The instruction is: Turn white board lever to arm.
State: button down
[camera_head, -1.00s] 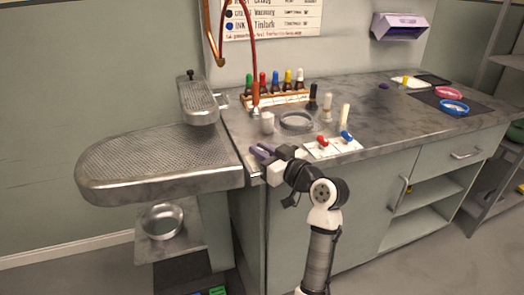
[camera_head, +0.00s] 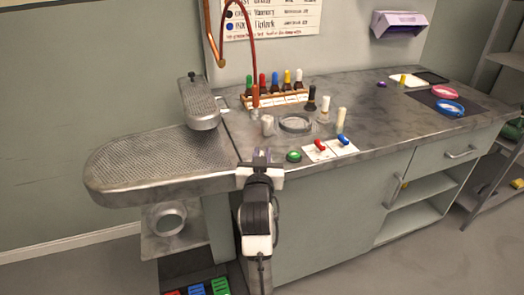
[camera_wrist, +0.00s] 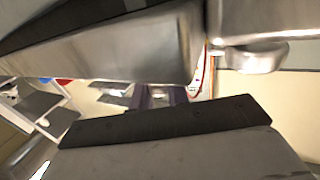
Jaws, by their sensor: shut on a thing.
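Two white boards lie on the grey counter near its front edge, one with a red lever (camera_head: 320,144) and one with a blue lever (camera_head: 343,139). I see no white lever in the head view. My gripper (camera_head: 262,154) is at the counter's front edge, left of both boards and apart from them. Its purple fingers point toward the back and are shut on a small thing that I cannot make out. In the wrist view the fingers (camera_wrist: 160,96) are partly hidden behind blurred grey metal close to the camera.
A perforated metal board (camera_head: 150,165) juts out at the left. The counter's right middle is clear.

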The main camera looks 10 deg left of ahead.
jog(key=shift+m+h, duration=0.6)
jog(key=shift+h, duration=0.7)
jog(key=c, duration=1.4)
grip_release()
jog(key=shift+o, duration=0.2)
jog(key=s+p, duration=0.6)
jog(key=s, duration=0.7)
jog(key=shift+s+d, duration=0.25)
jog(key=shift+s, duration=0.1)
